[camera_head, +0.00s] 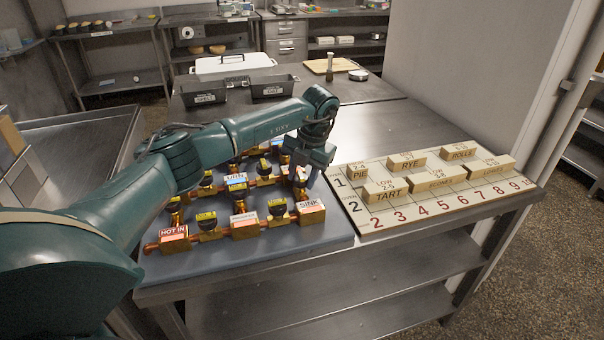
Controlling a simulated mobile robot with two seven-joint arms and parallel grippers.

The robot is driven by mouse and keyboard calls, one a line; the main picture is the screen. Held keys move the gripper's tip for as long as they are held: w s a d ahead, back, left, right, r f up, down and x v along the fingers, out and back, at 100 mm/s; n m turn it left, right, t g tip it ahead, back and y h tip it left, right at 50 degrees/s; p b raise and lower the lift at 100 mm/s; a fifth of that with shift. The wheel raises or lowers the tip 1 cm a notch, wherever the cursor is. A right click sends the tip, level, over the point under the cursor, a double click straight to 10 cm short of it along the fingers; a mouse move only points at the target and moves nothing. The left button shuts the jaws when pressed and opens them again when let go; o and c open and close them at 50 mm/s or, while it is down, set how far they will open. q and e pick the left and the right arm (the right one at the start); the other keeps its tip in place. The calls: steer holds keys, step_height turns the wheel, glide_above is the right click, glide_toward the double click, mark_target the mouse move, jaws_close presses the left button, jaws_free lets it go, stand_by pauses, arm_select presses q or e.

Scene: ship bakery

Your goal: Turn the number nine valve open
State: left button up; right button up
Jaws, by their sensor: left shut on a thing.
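A pipe-and-valve board (330,236) lies on the near steel table, with brass pipes and blocks and several black-knobbed valves carrying small yellow tags. Labels read HOT IN, URN and SINK (311,211). My left gripper (303,178) reaches down over the board's right side, behind the SINK block. It is shut on a valve there, which the fingers and wrist mostly hide. The tag numbers are too small to read, so I cannot tell which valve is number nine or how far the held one is turned. My right gripper is out of view.
A numbered wooden board (400,219) with labelled blocks, such as TART (389,191) and ROLLS (457,154), lies right of the valve board. Two dark pans (205,92), a white lidded tray (233,63) and a cutting board (331,67) stand behind. Bare steel lies between.

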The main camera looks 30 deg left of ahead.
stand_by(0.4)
arm_select(q)
steer(key=o, duration=1)
steer(key=b+v, duration=0.1)
steer(key=v, duration=1.2)
steer(key=shift+r, duration=0.1)
